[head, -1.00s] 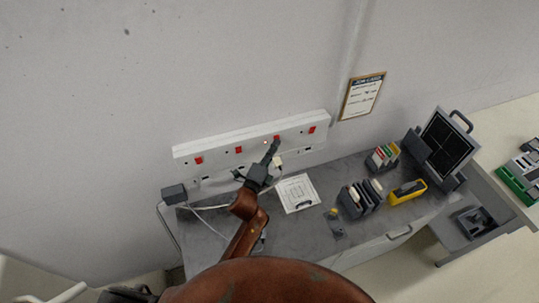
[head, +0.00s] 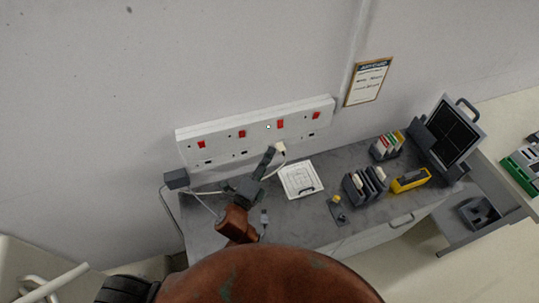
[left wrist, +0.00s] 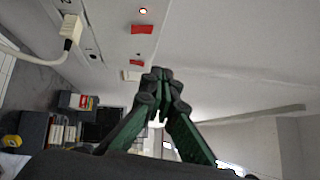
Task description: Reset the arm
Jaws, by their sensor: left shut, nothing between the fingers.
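My left gripper (head: 267,156) is shut and empty in front of the lower edge of the white socket panel (head: 215,144) on the wall. In the left wrist view its fingertips (left wrist: 161,76) meet, with the panel and its red switches (left wrist: 142,29) close above. A white plug (head: 280,147) sits in the panel just right of the fingertips; it also shows in the left wrist view (left wrist: 71,27). The fingers appear apart from the panel. My right gripper is not in view.
A grey adapter (head: 176,179) with cables sits at the left. A framed notice (head: 369,82) hangs on the wall.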

